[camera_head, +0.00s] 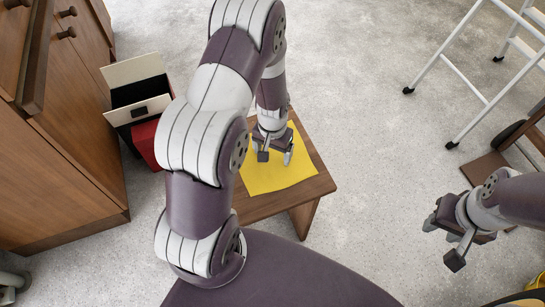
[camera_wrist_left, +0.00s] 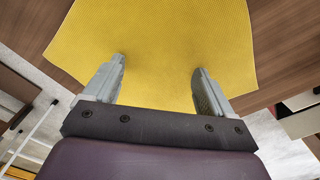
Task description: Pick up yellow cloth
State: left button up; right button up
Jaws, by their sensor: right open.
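The yellow cloth (camera_head: 281,175) lies flat on a small wooden table (camera_head: 305,206), with part of it hidden behind my left arm. In the left wrist view the cloth (camera_wrist_left: 160,45) fills the upper middle, between and beyond the fingers. My left gripper (camera_head: 274,156) points down over the cloth. Its two fingers (camera_wrist_left: 158,78) are spread apart with nothing held between them. I cannot tell whether the fingertips touch the cloth. My right gripper (camera_head: 440,240) is open and empty, off to the right over the floor.
A wooden cabinet (camera_head: 75,130) stands at the left, with an open box (camera_head: 138,90) and a red item (camera_head: 145,143) beside it. Grey floor (camera_head: 370,150) is clear between the table and my right gripper.

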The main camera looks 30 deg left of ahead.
pick_arm(q)
jog(key=shift+s, duration=0.1)
grip_shut()
